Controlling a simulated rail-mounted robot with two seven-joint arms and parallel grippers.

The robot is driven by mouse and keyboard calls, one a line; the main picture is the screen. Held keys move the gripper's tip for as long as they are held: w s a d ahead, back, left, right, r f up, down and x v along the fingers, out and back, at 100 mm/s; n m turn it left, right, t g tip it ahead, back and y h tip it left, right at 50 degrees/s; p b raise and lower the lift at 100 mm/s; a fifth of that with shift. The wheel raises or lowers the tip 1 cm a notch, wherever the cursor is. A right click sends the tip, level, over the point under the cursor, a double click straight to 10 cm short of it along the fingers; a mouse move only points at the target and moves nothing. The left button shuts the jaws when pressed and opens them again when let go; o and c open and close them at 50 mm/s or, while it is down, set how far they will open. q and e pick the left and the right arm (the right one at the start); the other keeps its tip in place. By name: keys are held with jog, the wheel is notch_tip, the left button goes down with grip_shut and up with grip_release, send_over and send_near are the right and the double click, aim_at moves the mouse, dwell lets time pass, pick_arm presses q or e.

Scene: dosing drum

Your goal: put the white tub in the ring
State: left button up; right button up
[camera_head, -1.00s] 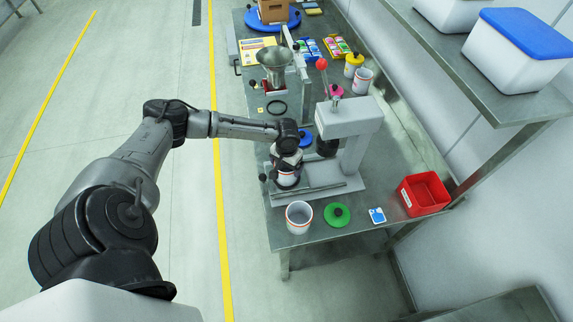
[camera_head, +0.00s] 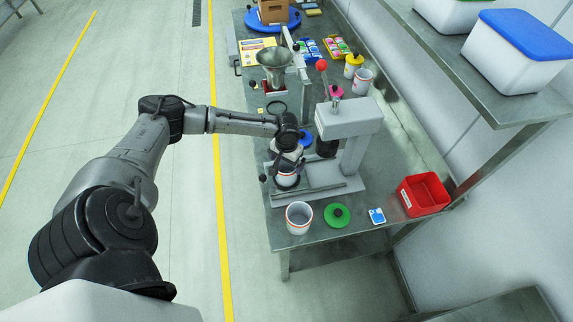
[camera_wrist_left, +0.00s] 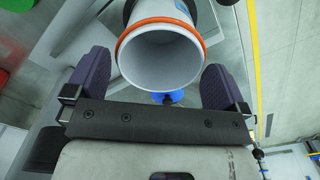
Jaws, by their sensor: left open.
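A white tub with an orange rim (camera_head: 285,171) stands on the grey press base, beneath my left gripper (camera_head: 288,158). A dark ring (camera_head: 287,183) shows around its lower part, but the gripper hides much of it and I cannot tell how deep the tub sits. In the left wrist view the open mouth of the tub (camera_wrist_left: 160,55) lies between the two purple fingers of the left gripper (camera_wrist_left: 157,62). The fingers are spread, with a visible gap on the left side. Another dark ring (camera_head: 277,107) lies on the table farther back. My right gripper is out of view.
The press head (camera_head: 349,117) rises just right of the gripper. A funnel (camera_head: 274,60) stands behind. The shelf (camera_head: 480,85) overhangs the right.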

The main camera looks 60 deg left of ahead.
pick_arm(q)
notch_tip(320, 180, up, 9)
jog(key=s+d+f+m+t+h, duration=0.1)
jog(key=s+d+f+m, duration=0.2)
jog(key=d, duration=0.5)
jog(key=s+d+f+m, duration=0.2)
jog(key=d+f, duration=0.1)
jog(key=d, duration=0.4)
jog(key=s+d+f+m+t+h, duration=0.1)
jog(key=s+d+f+m, duration=0.25)
jog(key=d, duration=0.45)
jog(key=s+d+r+y, duration=0.1)
jog(key=s, duration=0.4)
jog(key=s+d+r+t, duration=0.1)
jog(key=s+d, duration=0.1)
jog(key=s, duration=0.4)
jog(key=shift+s+d+r+n+t+y, duration=0.25)
jog(key=shift+r+n+t+y, duration=0.05)
jog(key=shift+r+n+y, duration=0.15)
